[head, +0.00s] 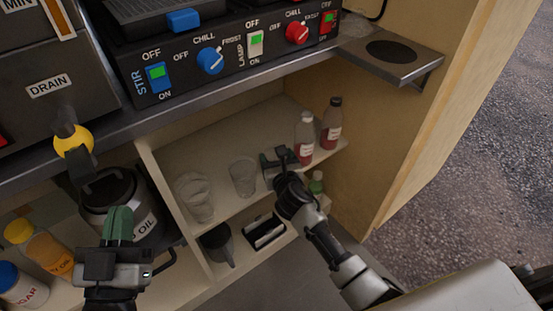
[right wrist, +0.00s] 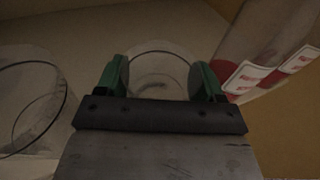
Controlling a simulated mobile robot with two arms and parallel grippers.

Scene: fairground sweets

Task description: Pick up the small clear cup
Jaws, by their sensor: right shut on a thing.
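My right gripper (head: 280,160) reaches into the shelf under the counter. In the right wrist view its green fingers (right wrist: 162,80) are shut on the sides of a small clear cup (right wrist: 160,62). In the head view the gripper hides this cup. I cannot tell whether the cup touches the shelf. Another clear cup (head: 243,177) stands to the left of the gripper and shows at the left of the right wrist view (right wrist: 30,100). My left gripper (head: 119,212) hangs in front of the oil container, its fingers overlapping in view.
Two bottles with red liquid (head: 304,138) (head: 332,124) stand close right of my right gripper. Stacked clear cups (head: 194,198) stand at the shelf's left. A lower shelf holds a dark jug (head: 216,242). The control panel (head: 225,60) and counter edge lie above.

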